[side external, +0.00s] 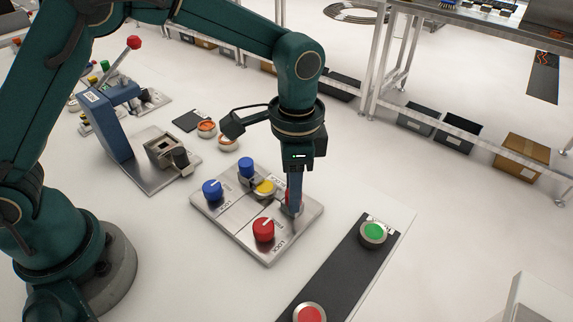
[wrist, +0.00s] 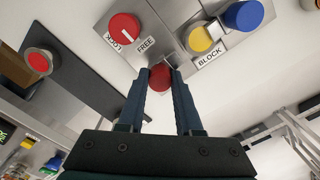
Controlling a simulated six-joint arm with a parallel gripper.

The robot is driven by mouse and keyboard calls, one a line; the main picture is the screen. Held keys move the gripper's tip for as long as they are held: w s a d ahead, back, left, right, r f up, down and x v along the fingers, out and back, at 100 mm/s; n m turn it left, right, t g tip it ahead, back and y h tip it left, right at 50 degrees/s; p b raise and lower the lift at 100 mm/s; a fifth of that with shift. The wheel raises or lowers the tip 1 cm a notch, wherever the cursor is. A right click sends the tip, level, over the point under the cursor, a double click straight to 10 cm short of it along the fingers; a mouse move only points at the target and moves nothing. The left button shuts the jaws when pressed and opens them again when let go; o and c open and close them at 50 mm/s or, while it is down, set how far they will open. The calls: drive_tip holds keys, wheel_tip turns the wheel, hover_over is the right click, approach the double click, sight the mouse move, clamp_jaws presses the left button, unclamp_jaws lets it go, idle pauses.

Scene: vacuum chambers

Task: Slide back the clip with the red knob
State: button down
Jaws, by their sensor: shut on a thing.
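My gripper (wrist: 160,78) is shut on a red knob (wrist: 160,79), which shows between its two fingertips in the wrist view. In the side external view my gripper (side external: 295,208) points straight down at the right corner of a metal plate (side external: 230,230), and its fingers mostly hide the red knob (side external: 288,197). A red dial (side external: 263,230) with a white pointer line sits on the same plate. In the wrist view that dial (wrist: 124,27) lies between the words LOCK and FREE. The clip under the gripped knob is mostly hidden by the fingers.
The plate also holds a yellow knob (side external: 264,188) and two blue knobs (side external: 213,190) (side external: 246,167). A black strip with a green button (side external: 373,233) and a red button (side external: 309,313) lies at the right. A blue lever press (side external: 115,120) stands at the left.

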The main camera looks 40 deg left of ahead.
drive_tip(key=c, duration=0.6)
unclamp_jaws()
drive_tip(key=shift+d, duration=0.25)
drive_tip(key=shift+r, duration=2.65)
drive_tip(key=s+a+r+n+t, duration=0.35)
drive_tip(key=a+r, duration=0.45)
drive_tip(key=r, duration=0.3)
drive_tip(key=s+a+f+n, duration=0.1)
drive_tip(key=s, duration=0.2)
drive_tip(key=s+a+f+n+t, duration=0.1)
drive_tip(key=s+a+f+n, duration=0.1)
drive_tip(key=s, duration=0.1)
drive_tip(key=s+a+f+n+t, duration=0.1)
drive_tip(key=s+a+f+n, duration=0.1)
drive_tip(key=s, duration=0.2)
drive_tip(key=shift+n, duration=0.25)
